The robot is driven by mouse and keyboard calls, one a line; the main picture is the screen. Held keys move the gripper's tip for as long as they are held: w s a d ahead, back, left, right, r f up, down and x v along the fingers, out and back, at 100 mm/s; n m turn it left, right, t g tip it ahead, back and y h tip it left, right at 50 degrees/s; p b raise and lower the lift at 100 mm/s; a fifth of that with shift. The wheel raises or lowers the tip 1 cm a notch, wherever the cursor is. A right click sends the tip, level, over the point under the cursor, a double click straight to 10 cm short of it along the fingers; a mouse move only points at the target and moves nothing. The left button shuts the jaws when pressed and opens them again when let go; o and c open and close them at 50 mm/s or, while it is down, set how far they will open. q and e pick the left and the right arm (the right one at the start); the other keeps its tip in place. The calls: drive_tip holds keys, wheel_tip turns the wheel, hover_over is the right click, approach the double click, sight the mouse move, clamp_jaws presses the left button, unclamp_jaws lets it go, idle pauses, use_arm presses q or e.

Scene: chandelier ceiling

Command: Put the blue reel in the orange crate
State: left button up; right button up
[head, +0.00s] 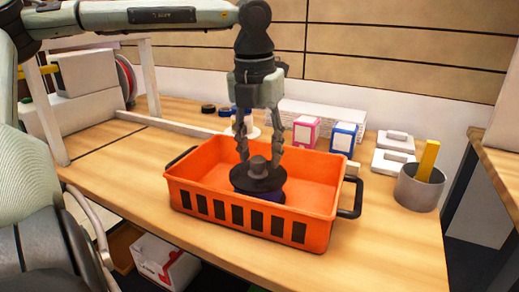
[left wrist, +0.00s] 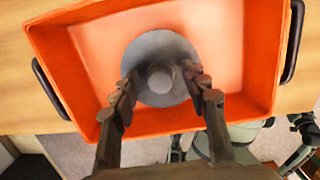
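The orange crate (head: 250,228) stands on the wooden table near its front edge, and it fills much of the left wrist view (left wrist: 90,55). The blue reel (head: 270,193) is inside the crate, upright, with a dark grey top flange and a round hub; its blue part shows only low down. From above, its grey flange (left wrist: 160,48) and hub show in the left wrist view. My left gripper (head: 260,155) points down into the crate, fingers on either side of the hub with gaps between. It looks open. The reel's underside is hidden. My right gripper is not seen.
A grey cup (head: 418,192) with a yellow item stands right of the crate. Pink (head: 306,131) and blue (head: 343,138) boxes and white cases (head: 393,161) sit behind it. Dark and blue tape rolls (head: 208,109) lie farther back. The table's left part is clear.

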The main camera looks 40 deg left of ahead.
use_arm(q)
drive_tip(key=shift+r, duration=0.1)
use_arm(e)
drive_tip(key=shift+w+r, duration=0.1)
use_arm(q)
drive_tip(key=shift+r+p, duration=0.2)
drive_tip(key=shift+p, duration=0.1)
drive_tip(key=shift+r+p, duration=0.65)
wheel_tip(320, 180, up, 11)
drive_tip(key=s, duration=0.1)
drive_tip(key=shift+s+d+r, duration=0.15)
drive_tip(key=shift+s+d, duration=0.05)
drive_tip(key=shift+d, duration=0.1)
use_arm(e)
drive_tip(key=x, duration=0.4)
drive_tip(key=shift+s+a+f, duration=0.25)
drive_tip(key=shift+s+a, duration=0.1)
